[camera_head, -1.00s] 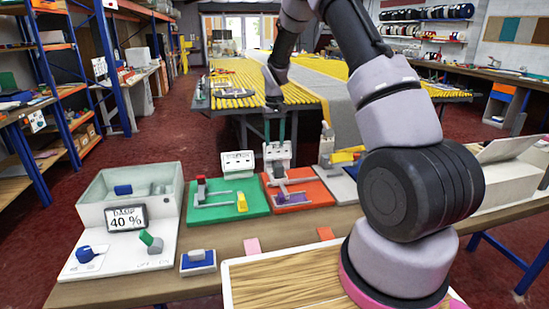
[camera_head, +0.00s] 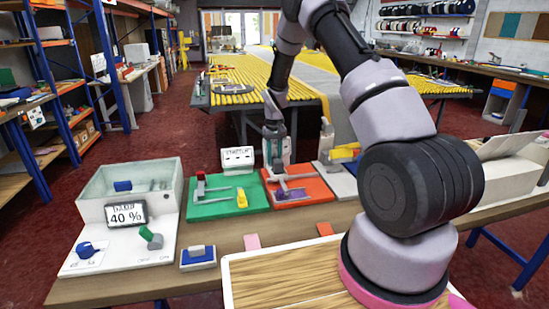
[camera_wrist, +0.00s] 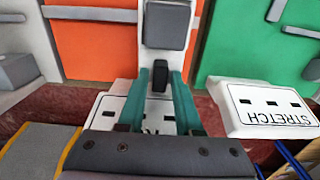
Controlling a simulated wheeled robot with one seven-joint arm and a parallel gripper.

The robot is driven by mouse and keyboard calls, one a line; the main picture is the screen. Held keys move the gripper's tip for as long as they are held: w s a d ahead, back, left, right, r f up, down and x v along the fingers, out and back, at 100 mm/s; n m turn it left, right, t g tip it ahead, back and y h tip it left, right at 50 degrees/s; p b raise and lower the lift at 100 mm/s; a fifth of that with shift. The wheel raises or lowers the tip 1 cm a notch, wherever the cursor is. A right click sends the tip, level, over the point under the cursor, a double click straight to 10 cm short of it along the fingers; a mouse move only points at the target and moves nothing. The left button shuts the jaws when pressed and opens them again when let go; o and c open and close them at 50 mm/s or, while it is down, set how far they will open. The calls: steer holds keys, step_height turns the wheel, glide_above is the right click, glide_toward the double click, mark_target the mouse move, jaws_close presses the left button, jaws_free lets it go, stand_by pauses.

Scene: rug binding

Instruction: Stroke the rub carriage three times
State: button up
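The orange board (camera_head: 312,187) carries a grey rail and a purple block (camera_head: 293,194). I cannot tell for certain which part is the rub carriage. My gripper (camera_head: 277,165) is at the back of this board, pointing down. In the wrist view its two teal fingers (camera_wrist: 160,110) stand apart. A black knob (camera_wrist: 160,77) shows between them, below a dark grey block (camera_wrist: 167,24) on a white upright piece. I cannot tell whether the fingers touch the knob. A white label plate (camera_wrist: 105,112) is partly hidden by the fingers.
The green board (camera_head: 222,206) with a red-topped lever and yellow block adjoins on the left, with its STRETCH sign (camera_wrist: 283,108) behind. A grey board (camera_head: 342,182) stands on the right. A white tester reading 40 % (camera_head: 125,214) stands far left.

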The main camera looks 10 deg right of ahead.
jaws_close()
stand_by(1.2)
